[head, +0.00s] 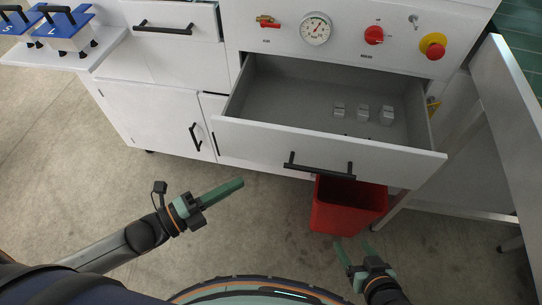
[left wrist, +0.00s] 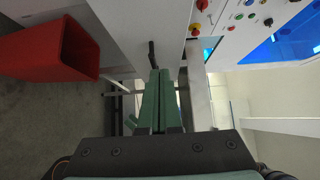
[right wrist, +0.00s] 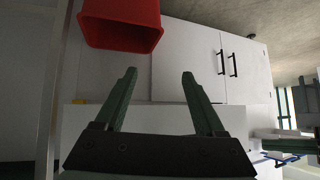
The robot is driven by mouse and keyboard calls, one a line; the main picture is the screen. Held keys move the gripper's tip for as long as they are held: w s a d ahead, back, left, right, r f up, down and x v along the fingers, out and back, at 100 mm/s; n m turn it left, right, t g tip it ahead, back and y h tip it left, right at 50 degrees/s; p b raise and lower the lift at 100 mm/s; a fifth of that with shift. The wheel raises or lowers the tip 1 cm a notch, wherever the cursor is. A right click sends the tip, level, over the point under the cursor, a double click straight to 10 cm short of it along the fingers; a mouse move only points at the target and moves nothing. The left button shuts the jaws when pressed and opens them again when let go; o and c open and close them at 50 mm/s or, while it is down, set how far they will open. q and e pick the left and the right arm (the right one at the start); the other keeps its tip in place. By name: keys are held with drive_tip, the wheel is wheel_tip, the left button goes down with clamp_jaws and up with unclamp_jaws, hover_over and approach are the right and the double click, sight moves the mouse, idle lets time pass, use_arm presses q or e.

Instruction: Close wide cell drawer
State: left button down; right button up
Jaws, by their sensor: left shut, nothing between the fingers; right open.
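The wide drawer (head: 250,131) is pulled well out of the white cabinet, below the gauge panel. Its front has a black bar handle (head: 318,170), and several small light blocks (head: 362,112) lie inside at the right. My left gripper (head: 241,183) is shut and empty, left of and below the handle in the head view, apart from the drawer. Its closed green fingers also show in the left wrist view (left wrist: 159,74), with a dark handle just beyond their tips. My right gripper (head: 353,243) is open and empty, below the drawer front in the head view; its spread fingers show in the right wrist view (right wrist: 158,73).
A red bin (head: 345,208) stands on the floor under the drawer front. A smaller drawer (head: 176,42) and a cupboard door (head: 160,120) are at the left, a side table with blue-topped boxes (head: 66,28) beyond. A pale panel (head: 507,100) stands at the right. The floor at the left is clear.

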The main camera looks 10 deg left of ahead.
sight(283, 146)
use_arm(q)
drive_tip(key=x, duration=0.3)
drive_tip(key=w+a+b+x, duration=0.1)
drive_tip(key=x, duration=0.7)
drive_tip(key=shift+w+a+f+b, duration=0.1)
drive_tip(key=shift+w+a+b, duration=0.15)
drive_tip(key=shift+a+b, duration=0.15)
drive_tip(key=shift+w, duration=0.35)
use_arm(e)
drive_tip(key=w+r+n+t, duration=0.1)
drive_tip(key=w+r+t, duration=0.3)
drive_tip(key=w+r, duration=0.2)
drive_tip(key=shift+d+r+t+y, duration=0.2)
drive_tip(key=shift+r+t+y, duration=0.15)
drive_tip(key=shift+r, duration=1.05)
